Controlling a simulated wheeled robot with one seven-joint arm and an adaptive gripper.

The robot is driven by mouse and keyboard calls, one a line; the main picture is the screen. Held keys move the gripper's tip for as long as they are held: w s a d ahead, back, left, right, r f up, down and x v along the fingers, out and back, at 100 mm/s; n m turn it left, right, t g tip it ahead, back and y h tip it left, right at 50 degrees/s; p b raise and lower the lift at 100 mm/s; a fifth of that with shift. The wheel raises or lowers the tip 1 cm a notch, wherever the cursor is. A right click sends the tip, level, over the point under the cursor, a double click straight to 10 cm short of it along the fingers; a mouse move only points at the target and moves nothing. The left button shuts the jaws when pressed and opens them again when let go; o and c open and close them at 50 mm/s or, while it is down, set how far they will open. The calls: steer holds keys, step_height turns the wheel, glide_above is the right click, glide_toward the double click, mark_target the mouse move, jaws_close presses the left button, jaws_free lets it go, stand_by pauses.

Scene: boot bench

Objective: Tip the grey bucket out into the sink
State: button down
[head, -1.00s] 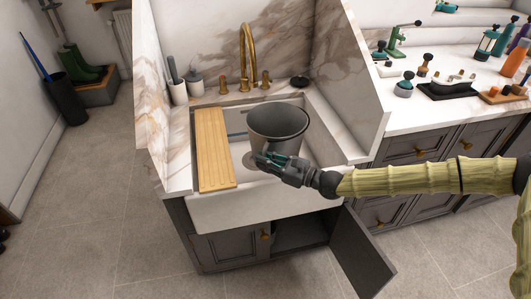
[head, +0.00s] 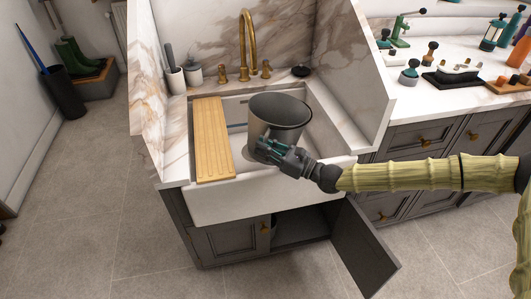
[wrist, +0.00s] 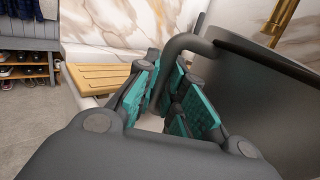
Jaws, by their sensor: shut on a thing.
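The grey bucket (head: 283,112) is held above the white sink (head: 240,208), its open top up and slightly tilted. In the head view its inside looks dark, and I cannot tell what it holds. My gripper (head: 263,147) is at the bucket's near left side. In the wrist view the teal-padded fingers (wrist: 172,95) are shut on the bucket's curved handle (wrist: 186,45), and the bucket wall (wrist: 265,95) fills the right side. The bucket hides part of the sink basin.
A wooden board (head: 212,140) lies across the sink's left side. A brass tap (head: 247,45) stands behind the bucket. A marble side panel (head: 350,75) rises to the right. A cabinet door (head: 364,245) hangs open below the sink.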

mark_target(271, 126)
steer(key=shift+s+a+r+m+t+y+b, duration=0.15)
steer(key=shift+r+m+t+y+b, duration=0.4)
steer(key=shift+r+m+b, duration=0.55)
steer(key=shift+a+r+m+t+y+b, duration=0.25)
steer(key=shift+r+m+t+y+b, duration=0.35)
steer(key=shift+b, duration=0.85)
steer(key=shift+w+d+r+m+t+b, duration=0.15)
steer(key=shift+d+r+m+t+b, duration=0.3)
steer(key=shift+r+m+t+b, duration=0.6)
steer(key=shift+w+d+r+m+t+b, duration=0.1)
steer(key=shift+d+r+m+t+b, duration=0.3)
steer(key=shift+r+m+t+b, duration=0.65)
steer(key=shift+w+d+r+m+t+b, duration=0.15)
steer(key=shift+d+r+m+t+b, duration=0.45)
steer(key=shift+m+b, duration=0.9)
steer(key=w+d+r+m+t+h+p, duration=0.1)
steer(key=d+m+t+h, duration=0.3)
steer(key=m, duration=0.5)
steer(key=w+d+r+m+t+h+p, duration=0.2)
steer(key=d+m+t+h, duration=0.3)
steer(key=m+h, duration=0.5)
steer(key=shift+r+t+h, duration=0.35)
steer(key=shift+r+t, duration=0.15)
steer(key=shift+t, duration=0.85)
